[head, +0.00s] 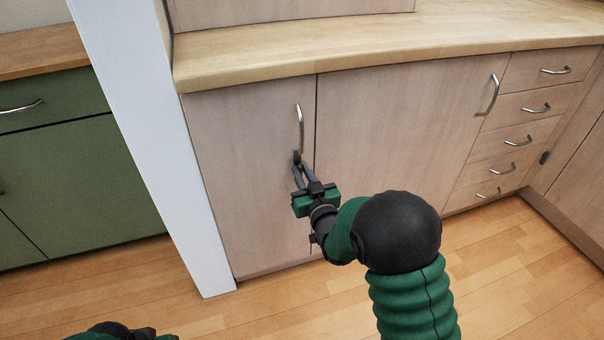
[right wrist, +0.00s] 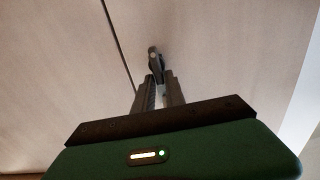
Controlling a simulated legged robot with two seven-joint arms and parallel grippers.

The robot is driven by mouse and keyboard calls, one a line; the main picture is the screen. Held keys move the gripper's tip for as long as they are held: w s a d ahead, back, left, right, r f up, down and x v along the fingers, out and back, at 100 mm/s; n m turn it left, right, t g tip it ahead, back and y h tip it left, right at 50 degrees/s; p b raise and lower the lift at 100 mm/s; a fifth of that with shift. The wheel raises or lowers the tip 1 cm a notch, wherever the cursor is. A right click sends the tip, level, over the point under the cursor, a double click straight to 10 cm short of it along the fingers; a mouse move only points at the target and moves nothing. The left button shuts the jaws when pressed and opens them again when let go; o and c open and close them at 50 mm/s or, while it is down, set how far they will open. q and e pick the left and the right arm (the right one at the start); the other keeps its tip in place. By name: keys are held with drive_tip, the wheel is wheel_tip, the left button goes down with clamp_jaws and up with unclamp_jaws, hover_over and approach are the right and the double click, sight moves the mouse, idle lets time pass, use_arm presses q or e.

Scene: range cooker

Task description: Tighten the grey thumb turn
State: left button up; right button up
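The grey thumb turn (right wrist: 154,58) sits on the light wooden cabinet door (head: 245,190), just below the door's bar handle (head: 300,128). In the right wrist view it stands roughly upright, leaning slightly. My right gripper (head: 297,164) reaches it from below. In the right wrist view its two fingers (right wrist: 158,82) close in on the lower part of the turn, one on each side, with only a narrow gap between them. The fingertips hide part of the turn in the head view. My left gripper (head: 122,331) shows only partly at the bottom left edge, away from the door.
A wooden worktop (head: 370,48) overhangs the doors. A second door (head: 390,120) and several drawers (head: 525,110) are to the right. A white post (head: 150,140) and a green cabinet (head: 65,150) stand to the left. The wooden floor (head: 270,305) looks clear.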

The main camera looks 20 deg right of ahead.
drive_tip(key=shift+d+f+m, duration=0.1)
drive_tip(key=shift+f+m, duration=0.05)
drive_tip(key=shift+m, duration=0.15)
clamp_jaws()
drive_tip(key=shift+s+d+f+m+p, duration=0.1)
drive_tip(key=shift+d+f+m+p, duration=0.3)
drive_tip(key=shift+m+p, duration=2.3)
drive_tip(key=shift+w+d+f+m+p, duration=0.1)
drive_tip(key=shift+f+m+p, duration=0.4)
drive_tip(key=shift+m, duration=4.6)
drive_tip(key=shift+s+d+f+m+p, duration=0.15)
drive_tip(key=shift+f+m+p, duration=0.9)
drive_tip(key=shift+m, duration=2.85)
drive_tip(key=shift+r, duration=0.25)
drive_tip(key=o, duration=0.7)
unclamp_jaws()
drive_tip(key=shift+d+r, duration=0.1)
drive_tip(key=shift+r, duration=0.05)
